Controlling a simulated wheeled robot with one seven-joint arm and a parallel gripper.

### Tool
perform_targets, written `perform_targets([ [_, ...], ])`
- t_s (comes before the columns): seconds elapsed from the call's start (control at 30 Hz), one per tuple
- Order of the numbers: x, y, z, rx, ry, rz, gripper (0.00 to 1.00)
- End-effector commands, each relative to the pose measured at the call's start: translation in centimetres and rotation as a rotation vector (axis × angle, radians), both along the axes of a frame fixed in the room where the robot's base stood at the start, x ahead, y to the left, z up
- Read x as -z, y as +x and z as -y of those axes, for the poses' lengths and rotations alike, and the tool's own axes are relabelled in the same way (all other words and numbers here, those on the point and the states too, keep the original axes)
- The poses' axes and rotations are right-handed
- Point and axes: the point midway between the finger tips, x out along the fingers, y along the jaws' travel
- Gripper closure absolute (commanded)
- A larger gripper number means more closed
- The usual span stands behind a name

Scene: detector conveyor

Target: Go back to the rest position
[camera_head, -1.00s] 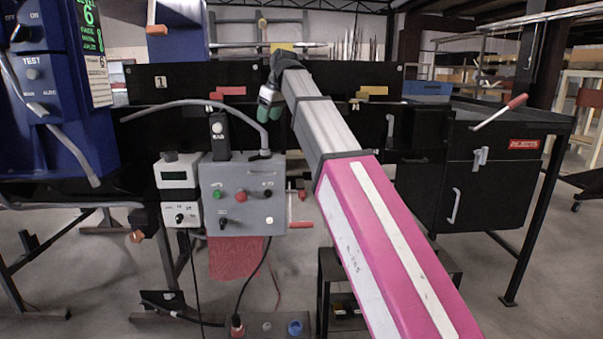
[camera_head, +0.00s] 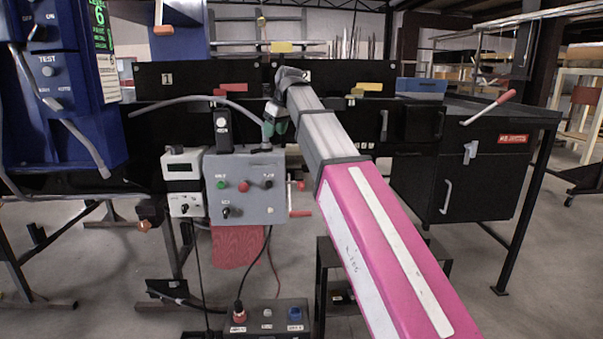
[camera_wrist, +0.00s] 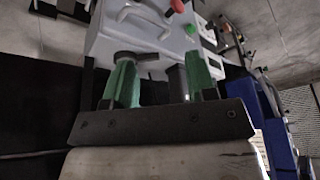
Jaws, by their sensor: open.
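My gripper (camera_head: 271,124) is at the far end of my pink and grey arm, above the top edge of the grey control box (camera_head: 262,207). Its green fingers also show in the wrist view (camera_wrist: 160,88), apart from each other with nothing held between them. The grey box (camera_wrist: 110,45) lies beyond the fingers in the wrist view. My arm stretches forward from the lower right of the head view and hides part of the black conveyor frame.
A blue detector cabinet (camera_head: 62,85) stands at the left. A small white box (camera_head: 184,182) sits beside the grey box. A black rejects bin (camera_head: 487,165) with a red-handled lever stands at the right. A pedal box (camera_head: 266,318) lies on the floor. Open floor shows at lower right.

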Motion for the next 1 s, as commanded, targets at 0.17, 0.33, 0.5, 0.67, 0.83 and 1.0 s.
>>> perform_targets([
  [0.17,4.2,0.2,1.7,0.057,-0.009,-0.025,0.48],
  [0.33,10.1,0.2,4.3,0.142,-0.022,-0.059,0.48],
  [0.5,17.2,-0.3,7.6,0.250,-0.039,-0.100,0.48],
  [0.67,23.5,-1.5,10.7,0.348,-0.058,-0.136,0.48],
  [0.83,29.8,-3.4,14.1,0.450,-0.078,-0.171,0.48],
  [1.0,35.7,-6.0,17.4,0.549,-0.099,-0.208,0.48],
])
